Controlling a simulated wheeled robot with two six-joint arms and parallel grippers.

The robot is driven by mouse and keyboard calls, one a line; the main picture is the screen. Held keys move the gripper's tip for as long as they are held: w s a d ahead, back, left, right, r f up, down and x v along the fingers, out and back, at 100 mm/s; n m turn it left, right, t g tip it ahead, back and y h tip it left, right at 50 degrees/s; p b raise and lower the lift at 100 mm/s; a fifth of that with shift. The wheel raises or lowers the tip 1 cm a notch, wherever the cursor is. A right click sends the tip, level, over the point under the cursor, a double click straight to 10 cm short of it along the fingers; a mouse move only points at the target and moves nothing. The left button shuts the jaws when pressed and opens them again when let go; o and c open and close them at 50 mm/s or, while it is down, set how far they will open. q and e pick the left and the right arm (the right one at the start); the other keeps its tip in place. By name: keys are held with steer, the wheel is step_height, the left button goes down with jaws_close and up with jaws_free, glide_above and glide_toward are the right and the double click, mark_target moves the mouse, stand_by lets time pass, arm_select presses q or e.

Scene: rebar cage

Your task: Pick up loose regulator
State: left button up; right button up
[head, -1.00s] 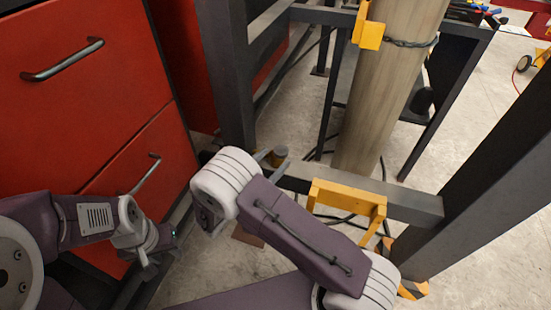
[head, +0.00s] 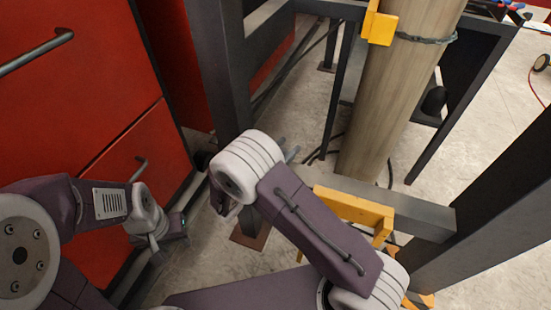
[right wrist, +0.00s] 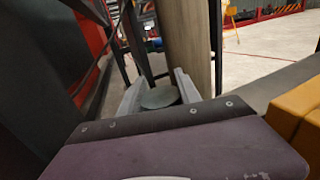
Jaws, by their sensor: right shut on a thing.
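The loose regulator (right wrist: 160,97) shows in the right wrist view as a round, dull grey-green disc-like end. It sits between the two grey fingers of my right gripper (right wrist: 160,92), which is shut on it. In the head view my right gripper (head: 287,150) is mostly hidden behind its white wrist, and the regulator cannot be made out there. It is beside the dark steel post, above the floor. My left gripper (head: 168,242) hangs low at the left, in front of the red drawers; its finger gap is unclear.
Red drawers (head: 130,170) with metal handles stand at the left. A dark steel post (head: 222,70) and a grey crossbar (head: 420,215) with a yellow bracket (head: 352,208) are close to my right arm. A chained pale cylinder (head: 385,110) stands behind. Concrete floor is open at the right.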

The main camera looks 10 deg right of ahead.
jaws_close()
steer(key=shift+r+p, duration=0.4)
steer(key=shift+r, duration=0.15)
steer(key=s+d+r+p, duration=0.6)
steer(key=s+d+r, duration=0.1)
steer(key=d+r, duration=0.2)
steer(key=shift+s+r, duration=0.15)
steer(key=shift+r, duration=0.3)
steer(key=shift+d, duration=0.1)
